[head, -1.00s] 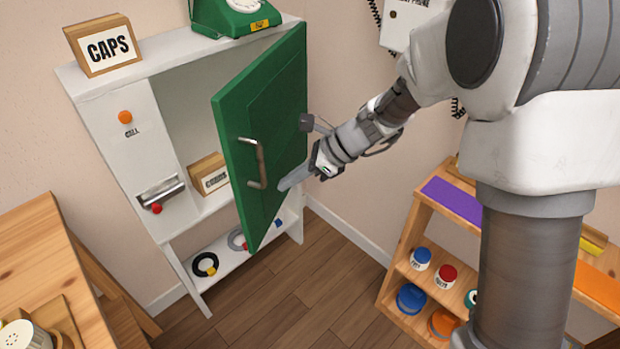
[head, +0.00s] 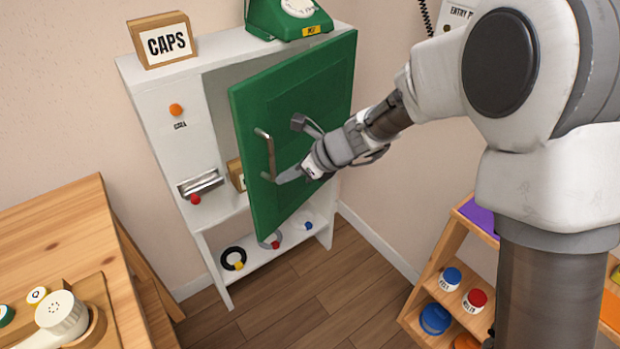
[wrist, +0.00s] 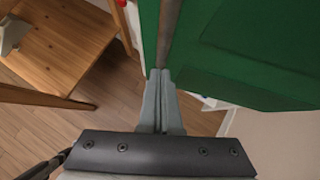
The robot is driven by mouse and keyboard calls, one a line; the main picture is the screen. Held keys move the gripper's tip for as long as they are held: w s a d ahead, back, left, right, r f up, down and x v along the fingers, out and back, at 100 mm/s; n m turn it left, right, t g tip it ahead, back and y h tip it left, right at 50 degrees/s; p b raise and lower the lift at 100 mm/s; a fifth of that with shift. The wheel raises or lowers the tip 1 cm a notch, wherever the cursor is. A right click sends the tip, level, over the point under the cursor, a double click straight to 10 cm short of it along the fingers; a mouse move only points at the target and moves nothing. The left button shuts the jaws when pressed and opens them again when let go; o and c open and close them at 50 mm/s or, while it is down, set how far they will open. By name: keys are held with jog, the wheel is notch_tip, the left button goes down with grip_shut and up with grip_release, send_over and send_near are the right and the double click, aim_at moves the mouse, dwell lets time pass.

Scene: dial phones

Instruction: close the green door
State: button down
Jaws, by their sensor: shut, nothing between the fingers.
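The green door (head: 300,110) of the white cabinet stands part open, hinged on its right side, with its free left edge out from the cabinet. Its metal bar handle (head: 268,155) is on the front face near that edge. My gripper (head: 280,178) is shut and empty, its fingertips at or near the lower end of the handle on the door's outer side. In the wrist view, the shut fingers (wrist: 158,85) point at the grey handle bar (wrist: 168,30) with the green door (wrist: 240,50) behind. Whether they touch is unclear.
The cabinet (head: 165,115) bears a CAPS box (head: 162,40) and a green phone (head: 290,15). A wooden table (head: 60,230) stands at left, a wooden shelf (head: 440,310) at lower right. Open floor (head: 300,290) lies between them.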

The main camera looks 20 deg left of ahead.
jog(key=w+a+m+t+p, duration=0.1)
jog(key=a, duration=0.2)
jog(key=a+m+t+p, duration=0.1)
jog(key=a, duration=0.3)
jog(key=w+a+m+p, duration=0.1)
jog(key=a, duration=0.3)
jog(key=shift+w+a+r+m+t+h, duration=0.15)
jog(key=shift+w+r+m+t+h, duration=0.15)
jog(key=shift+t+h, duration=0.1)
